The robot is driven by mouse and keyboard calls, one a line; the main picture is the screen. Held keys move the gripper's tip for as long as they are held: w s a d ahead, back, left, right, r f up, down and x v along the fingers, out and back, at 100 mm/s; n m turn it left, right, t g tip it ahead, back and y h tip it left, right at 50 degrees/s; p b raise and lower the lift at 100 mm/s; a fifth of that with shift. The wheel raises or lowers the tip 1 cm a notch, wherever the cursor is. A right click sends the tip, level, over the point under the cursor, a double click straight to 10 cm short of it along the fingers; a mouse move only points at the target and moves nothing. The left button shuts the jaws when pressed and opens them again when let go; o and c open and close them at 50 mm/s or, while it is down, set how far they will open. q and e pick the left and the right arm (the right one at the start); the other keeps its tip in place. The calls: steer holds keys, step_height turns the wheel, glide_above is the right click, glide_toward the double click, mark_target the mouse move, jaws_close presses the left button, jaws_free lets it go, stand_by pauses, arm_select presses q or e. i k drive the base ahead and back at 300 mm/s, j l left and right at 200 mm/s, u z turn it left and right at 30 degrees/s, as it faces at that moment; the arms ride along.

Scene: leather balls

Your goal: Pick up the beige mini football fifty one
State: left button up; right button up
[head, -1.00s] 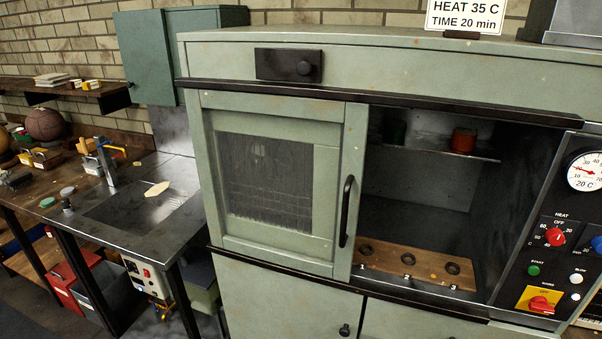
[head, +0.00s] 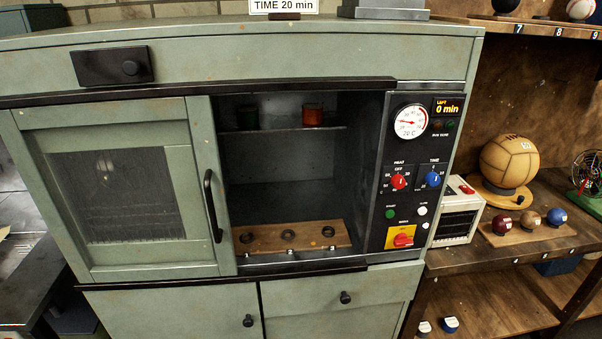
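No ball that I can read as number fifty one shows in the head view. A small tan ball (head: 529,218) sits on a wooden board (head: 545,235) on the right bench, between a dark red ball (head: 501,224) and a blue ball (head: 557,216). Their labels are too small to read. A large tan panelled ball (head: 509,161) rests on a round stand behind them, with a number on it that I cannot read surely. Neither of my grippers is in view.
A green cabinet (head: 230,55) fills the middle, its left door shut and its right bay open, with a wooden three-hole rack (head: 262,238) inside. A control panel (head: 409,210) is right of the bay. A small white heater (head: 455,225) stands on the bench (head: 480,258).

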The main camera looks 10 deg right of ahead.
mark_target(529, 219)
steer(key=z, duration=1.85)
steer(key=i+l+u, duration=0.15)
steer(key=i+l, duration=0.45)
steer(key=i, duration=0.1)
